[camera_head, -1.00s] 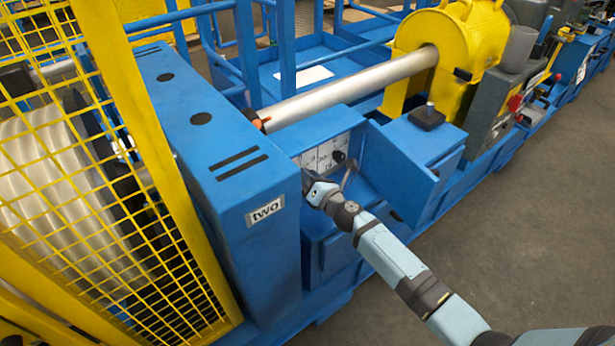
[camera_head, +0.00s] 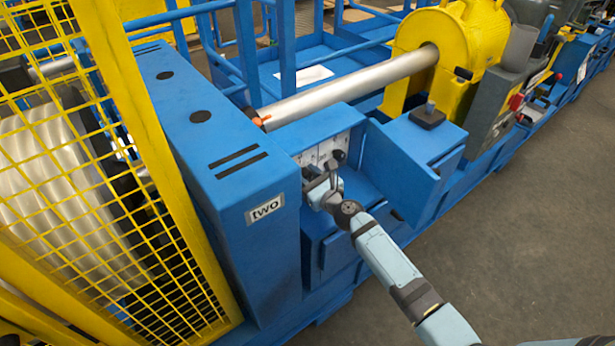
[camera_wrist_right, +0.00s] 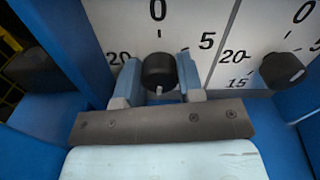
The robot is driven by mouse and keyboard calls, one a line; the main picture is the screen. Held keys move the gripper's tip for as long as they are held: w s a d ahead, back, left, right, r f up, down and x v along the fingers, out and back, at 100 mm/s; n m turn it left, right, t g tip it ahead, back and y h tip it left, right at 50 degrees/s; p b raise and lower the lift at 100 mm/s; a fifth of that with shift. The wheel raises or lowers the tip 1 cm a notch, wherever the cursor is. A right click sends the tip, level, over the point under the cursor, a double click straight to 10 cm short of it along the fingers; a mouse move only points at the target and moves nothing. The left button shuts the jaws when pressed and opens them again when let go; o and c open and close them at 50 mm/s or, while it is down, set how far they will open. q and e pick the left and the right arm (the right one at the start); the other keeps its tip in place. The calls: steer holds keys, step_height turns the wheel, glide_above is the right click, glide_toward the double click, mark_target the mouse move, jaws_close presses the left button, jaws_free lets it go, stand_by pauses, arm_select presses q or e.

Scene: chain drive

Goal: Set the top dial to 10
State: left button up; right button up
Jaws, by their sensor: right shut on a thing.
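A black round dial knob (camera_wrist_right: 159,70) stands on a white plate with printed numbers. In the right wrist view, 0 is above it, 5 to its right and 20 to its left. A small pale mark shows at the lower edge of the knob; the numbers below are hidden by my gripper. My right gripper (camera_wrist_right: 158,82) is shut on this knob, one finger on each side. In the head view my right gripper (camera_head: 316,182) is at the white dial panel (camera_head: 325,153), covering the held knob. My left gripper is not in view.
A second black knob (camera_wrist_right: 283,70) with its own scale is close to the right of the held one. Open floor lies at lower right.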

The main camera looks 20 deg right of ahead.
steer(key=n+b, duration=0.1)
steer(key=n, duration=0.3)
steer(key=shift+n, duration=0.3)
steer(key=n, duration=0.3)
steer(key=shift+n, duration=0.4)
arm_select(q)
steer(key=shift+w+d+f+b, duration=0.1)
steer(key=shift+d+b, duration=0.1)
steer(key=shift+b, duration=0.1)
arm_select(e)
steer(key=shift+n, duration=0.8)
steer(key=o, duration=0.9)
